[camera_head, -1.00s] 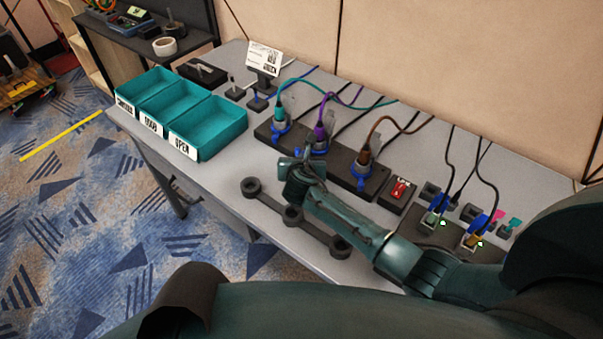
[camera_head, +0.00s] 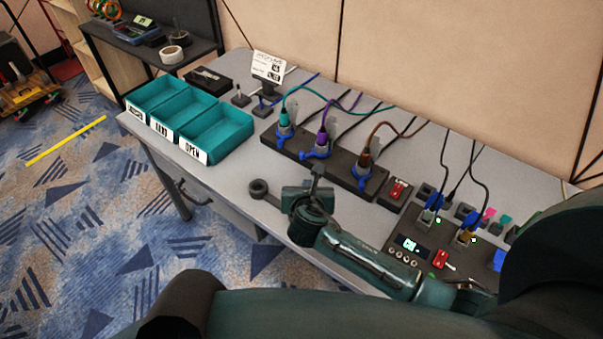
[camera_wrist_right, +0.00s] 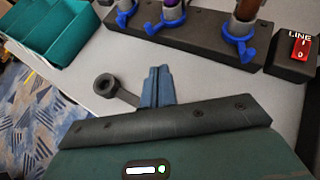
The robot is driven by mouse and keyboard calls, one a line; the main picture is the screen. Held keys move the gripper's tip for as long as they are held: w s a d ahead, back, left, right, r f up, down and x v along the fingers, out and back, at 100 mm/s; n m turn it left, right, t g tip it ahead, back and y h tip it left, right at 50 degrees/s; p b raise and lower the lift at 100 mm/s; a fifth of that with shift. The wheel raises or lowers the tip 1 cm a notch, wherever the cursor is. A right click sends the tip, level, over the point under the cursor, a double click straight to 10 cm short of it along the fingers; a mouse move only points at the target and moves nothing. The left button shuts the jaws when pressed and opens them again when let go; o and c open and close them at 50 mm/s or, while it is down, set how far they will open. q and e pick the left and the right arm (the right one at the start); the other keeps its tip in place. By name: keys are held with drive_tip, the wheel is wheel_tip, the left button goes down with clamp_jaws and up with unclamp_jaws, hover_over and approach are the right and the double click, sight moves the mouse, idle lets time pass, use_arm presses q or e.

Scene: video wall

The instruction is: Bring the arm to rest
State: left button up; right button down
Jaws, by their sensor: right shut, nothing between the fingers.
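My right arm (camera_head: 365,262) reaches in from the lower right over the front part of the grey table (camera_head: 232,172). My right gripper (camera_head: 318,177) is shut and empty, above the table near its front edge. In the right wrist view its two blue-grey fingers (camera_wrist_right: 157,88) lie together with nothing between them. My left gripper is not in view.
Three teal bins (camera_head: 215,133) stand at the table's left end. A black strip with several corded plugs (camera_head: 340,171) lies beyond the gripper. A red switch (camera_head: 398,190) and a control box with a display (camera_head: 410,245) are to the right. A beige wall closes the back.

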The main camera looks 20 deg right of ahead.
drive_tip(key=s+d+r+m+g+y, duration=0.2)
drive_tip(key=s+m+g, duration=0.2)
drive_tip(key=s+m, duration=1.05)
drive_tip(key=s+d+r+m+g+y, duration=0.15)
drive_tip(key=s+m+g, duration=0.25)
drive_tip(key=s+m, duration=1.05)
drive_tip(key=w+a+f+t+y, duration=0.3)
drive_tip(key=w+a+f+t, duration=0.3)
drive_tip(key=f, duration=0.3)
drive_tip(key=shift+w+f+t, duration=0.25)
drive_tip(key=shift+w+t, duration=0.15)
drive_tip(key=shift+w, duration=0.5)
